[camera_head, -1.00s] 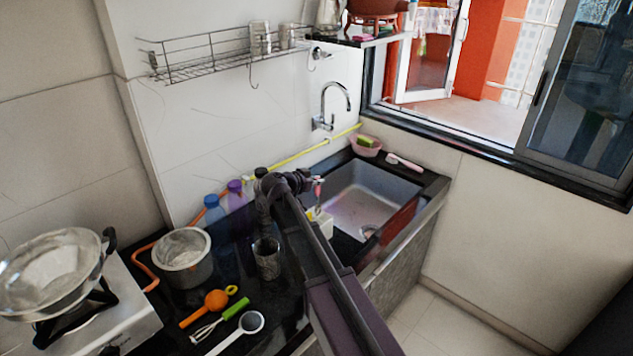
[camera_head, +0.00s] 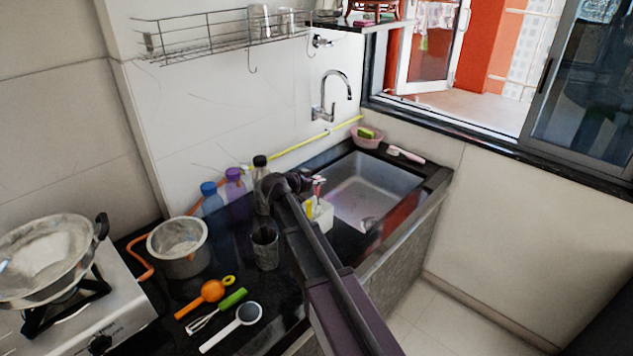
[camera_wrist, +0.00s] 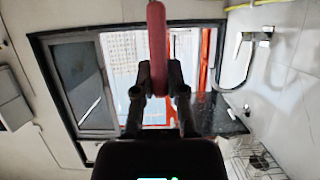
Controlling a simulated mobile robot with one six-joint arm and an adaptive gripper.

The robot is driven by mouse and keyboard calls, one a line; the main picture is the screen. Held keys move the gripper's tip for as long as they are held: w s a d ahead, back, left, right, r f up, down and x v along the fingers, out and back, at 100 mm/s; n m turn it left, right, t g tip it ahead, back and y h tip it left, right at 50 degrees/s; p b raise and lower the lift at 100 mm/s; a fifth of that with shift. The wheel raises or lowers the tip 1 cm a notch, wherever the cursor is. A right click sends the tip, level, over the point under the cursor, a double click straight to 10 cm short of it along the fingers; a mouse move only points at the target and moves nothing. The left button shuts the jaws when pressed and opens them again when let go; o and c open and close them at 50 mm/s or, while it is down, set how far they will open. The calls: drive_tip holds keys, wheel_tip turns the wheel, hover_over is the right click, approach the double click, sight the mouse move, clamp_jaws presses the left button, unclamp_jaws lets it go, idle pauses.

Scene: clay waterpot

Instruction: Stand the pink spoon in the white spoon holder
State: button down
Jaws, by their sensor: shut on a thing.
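The white spoon holder (camera_head: 322,214) stands on the dark counter by the sink's left edge, partly hidden behind my arm. A yellow utensil (camera_head: 309,209) stands in it. My gripper (camera_head: 318,182) is just above the holder, small and partly blocked by my arm.
The sink (camera_head: 370,190) lies right of the holder. Left of my arm stand a dark tumbler (camera_head: 265,248), several bottles (camera_head: 236,192) and a steel pot (camera_head: 180,246). An orange squeezer (camera_head: 213,290) and a white strainer (camera_head: 247,314) lie in front. A pink brush (camera_head: 408,155) lies behind the sink.

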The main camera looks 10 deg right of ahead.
sight(315, 193)
drive_tip(key=shift+f+b, duration=2.35)
drive_tip(key=shift+f, duration=0.15)
drive_tip(key=c, duration=0.6)
unclamp_jaws()
